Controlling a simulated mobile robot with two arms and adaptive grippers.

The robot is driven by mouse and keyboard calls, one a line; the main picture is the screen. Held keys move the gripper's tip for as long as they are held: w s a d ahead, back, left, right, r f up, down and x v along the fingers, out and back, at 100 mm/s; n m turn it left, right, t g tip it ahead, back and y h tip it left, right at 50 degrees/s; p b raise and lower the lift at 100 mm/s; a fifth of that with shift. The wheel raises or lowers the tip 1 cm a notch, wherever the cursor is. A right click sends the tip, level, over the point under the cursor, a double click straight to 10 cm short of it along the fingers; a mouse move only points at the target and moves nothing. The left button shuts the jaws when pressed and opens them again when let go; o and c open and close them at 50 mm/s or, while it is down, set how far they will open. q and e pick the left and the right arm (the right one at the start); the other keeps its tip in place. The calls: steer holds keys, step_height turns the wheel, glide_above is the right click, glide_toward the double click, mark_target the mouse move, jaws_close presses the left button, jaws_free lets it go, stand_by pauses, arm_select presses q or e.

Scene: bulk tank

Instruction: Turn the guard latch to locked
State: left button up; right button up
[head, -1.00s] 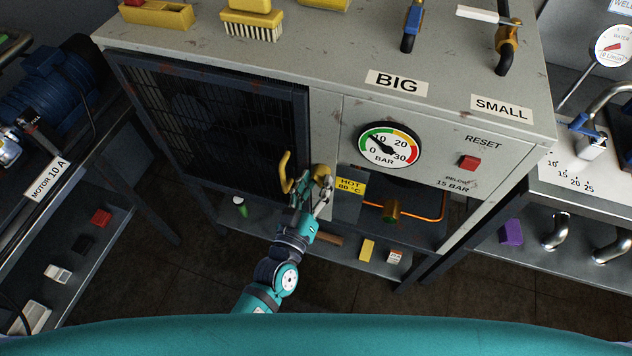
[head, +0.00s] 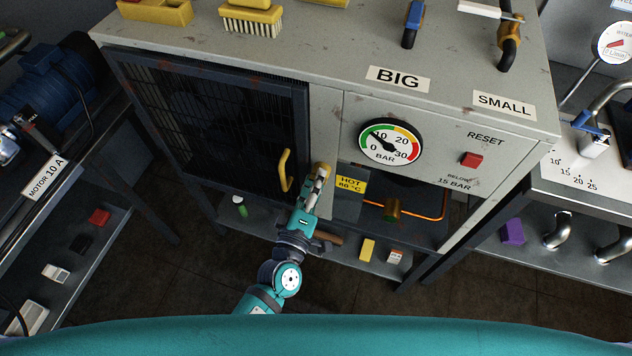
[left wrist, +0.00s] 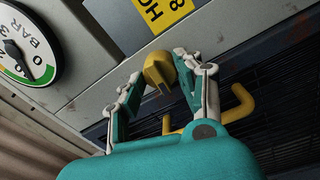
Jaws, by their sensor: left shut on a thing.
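The guard latch (head: 321,167) is a small yellow knob on the grey cabinet front, just right of the dark mesh guard (head: 215,130). In the left wrist view the latch (left wrist: 159,69) sits between the two fingers. My left gripper (head: 318,180) is shut on the latch, with one finger on each side and covering part of it in the head view. The yellow guard handle (head: 286,170) stands just left of the gripper; the guard looks flush with the front. I cannot tell the latch's exact angle. My right gripper is not in view.
A yellow HOT label (head: 350,184) and an open bay with a copper pipe (head: 430,213) are right of the latch. The pressure gauge (head: 390,142) and red reset button (head: 471,159) are higher up. A shelf (head: 270,228) with small items runs below.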

arm_select(q)
steer(key=shift+n, duration=0.6)
steer(key=o, duration=1.2)
steer(key=shift+c, duration=0.2)
steer(key=v, duration=1.2)
